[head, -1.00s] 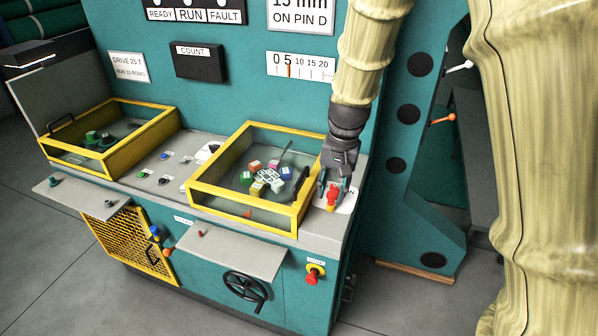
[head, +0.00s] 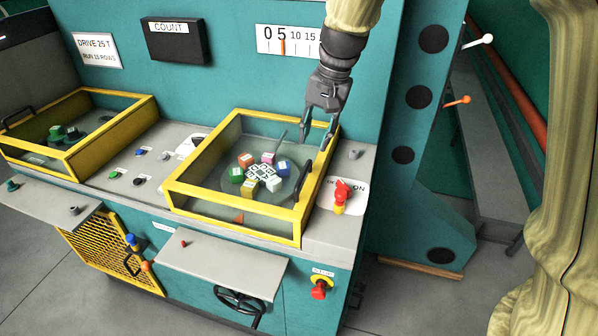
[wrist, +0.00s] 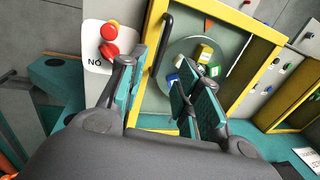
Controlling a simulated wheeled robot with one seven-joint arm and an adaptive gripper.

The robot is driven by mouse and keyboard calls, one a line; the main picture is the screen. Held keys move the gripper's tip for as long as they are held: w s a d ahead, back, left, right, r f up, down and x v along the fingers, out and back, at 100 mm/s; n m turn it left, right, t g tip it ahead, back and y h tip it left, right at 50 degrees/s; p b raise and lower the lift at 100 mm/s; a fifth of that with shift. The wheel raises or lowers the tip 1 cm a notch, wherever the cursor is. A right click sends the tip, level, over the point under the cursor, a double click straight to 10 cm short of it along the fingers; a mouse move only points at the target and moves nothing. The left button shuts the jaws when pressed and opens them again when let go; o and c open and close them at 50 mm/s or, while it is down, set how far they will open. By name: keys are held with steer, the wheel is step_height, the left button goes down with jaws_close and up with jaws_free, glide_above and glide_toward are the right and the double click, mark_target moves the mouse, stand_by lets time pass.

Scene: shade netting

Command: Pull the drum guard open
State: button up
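The drum guard (head: 297,222) is a clear-panelled box with a yellow frame, and it looks closed. Beneath its panel is a round plate (head: 287,190) with several coloured blocks. A black bar handle (head: 303,183) stands on the guard's right side; it also shows in the wrist view (wrist: 160,45). My gripper (head: 318,144) points down above the guard's back right part, near the handle. Its fingers are apart and empty. In the wrist view the handle appears between the two fingers, close to the left one; I cannot tell whether they touch it.
A red switch knob (head: 341,193) on a yellow base stands on a white plate right of the guard. A second yellow-framed guard (head: 75,165) is on the left. A low shelf (head: 222,262) juts out in front. The machine's teal wall rises behind.

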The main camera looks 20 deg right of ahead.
mark_target(304, 173)
steer(key=f, duration=0.3)
steer(key=w+a+f+p, duration=0.1)
steer(key=f, duration=0.3)
steer(key=a+f+p, duration=0.1)
steer(key=f, duration=0.3)
steer(key=shift+w+f, duration=0.15)
steer(key=shift+w, duration=0.2)
jaws_close()
